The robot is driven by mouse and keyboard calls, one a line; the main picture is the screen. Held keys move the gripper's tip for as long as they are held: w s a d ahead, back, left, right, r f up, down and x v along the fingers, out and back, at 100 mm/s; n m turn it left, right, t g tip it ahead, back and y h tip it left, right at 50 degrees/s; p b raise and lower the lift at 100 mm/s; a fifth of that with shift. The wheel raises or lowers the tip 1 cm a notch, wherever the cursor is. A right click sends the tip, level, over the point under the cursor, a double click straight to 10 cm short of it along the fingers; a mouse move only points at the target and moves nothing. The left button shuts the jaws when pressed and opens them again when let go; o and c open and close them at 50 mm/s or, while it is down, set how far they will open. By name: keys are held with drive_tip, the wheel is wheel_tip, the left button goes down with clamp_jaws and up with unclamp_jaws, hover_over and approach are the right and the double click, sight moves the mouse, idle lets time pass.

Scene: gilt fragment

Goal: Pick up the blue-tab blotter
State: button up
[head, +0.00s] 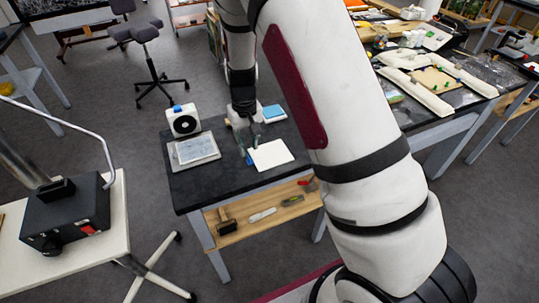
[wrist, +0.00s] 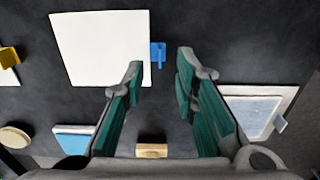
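A white square blotter (wrist: 103,45) with a blue tab (wrist: 158,52) on its edge lies flat on the dark tabletop. The blotter also shows in the head view (head: 271,154), at the table's right front, with its tab toward the left. My gripper (wrist: 160,75) is open and empty, its green-padded fingers spread. In the wrist view the tab appears just beyond the gap between the fingertips. In the head view my gripper (head: 247,146) is over the table beside the blotter's left edge; its exact height is hard to tell.
A framed grey-blue sheet (head: 193,150) lies at the left of the table, with a white device (head: 184,121) behind it. A blue-and-white pad (head: 273,113) lies behind the blotter. The wrist view shows a small wooden block (wrist: 152,151) and a yellow tab (wrist: 9,56).

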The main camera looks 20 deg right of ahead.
sight(268, 153)
drive_tip(key=shift+w+f+p, duration=0.2)
drive_tip(key=shift+f+p, duration=0.3)
drive_tip(key=shift+f, duration=2.05)
clamp_jaws()
